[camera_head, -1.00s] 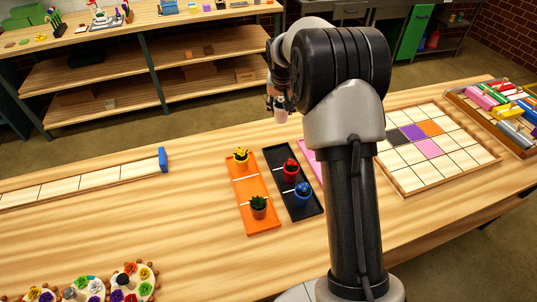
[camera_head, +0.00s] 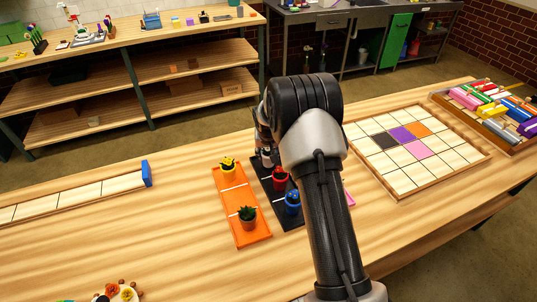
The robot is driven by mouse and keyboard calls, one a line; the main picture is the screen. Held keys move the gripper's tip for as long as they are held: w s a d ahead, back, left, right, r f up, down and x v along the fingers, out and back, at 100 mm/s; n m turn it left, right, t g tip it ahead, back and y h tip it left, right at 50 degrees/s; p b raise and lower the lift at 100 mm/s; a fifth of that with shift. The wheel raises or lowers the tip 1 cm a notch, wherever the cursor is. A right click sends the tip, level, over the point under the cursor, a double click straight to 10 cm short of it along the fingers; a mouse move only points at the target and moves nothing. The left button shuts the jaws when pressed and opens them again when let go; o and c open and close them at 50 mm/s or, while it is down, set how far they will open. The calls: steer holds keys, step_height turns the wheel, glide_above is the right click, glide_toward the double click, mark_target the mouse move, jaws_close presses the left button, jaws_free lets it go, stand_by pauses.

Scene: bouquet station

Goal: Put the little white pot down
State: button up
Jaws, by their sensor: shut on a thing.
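My gripper (camera_head: 264,158) is low over the far end of the black tray (camera_head: 262,177), just behind the red pot (camera_head: 279,181). It is partly hidden by my own arm. I cannot make out the little white pot clearly now; a small pale thing hung in the gripper a second ago. Whether it touches the tray cannot be told. A blue pot (camera_head: 292,205) stands at the near end of the black tray.
An orange tray (camera_head: 237,199) to the left holds a yellow pot (camera_head: 228,166) and a dark pot (camera_head: 247,219). A pink tray (camera_head: 350,199) is mostly hidden behind my arm. A gridded board (camera_head: 405,185) lies right.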

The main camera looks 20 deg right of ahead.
steer(key=shift+f, duration=0.25)
steer(key=shift+f, duration=0.25)
steer(key=o, duration=1.4)
steer(key=shift+r, duration=0.1)
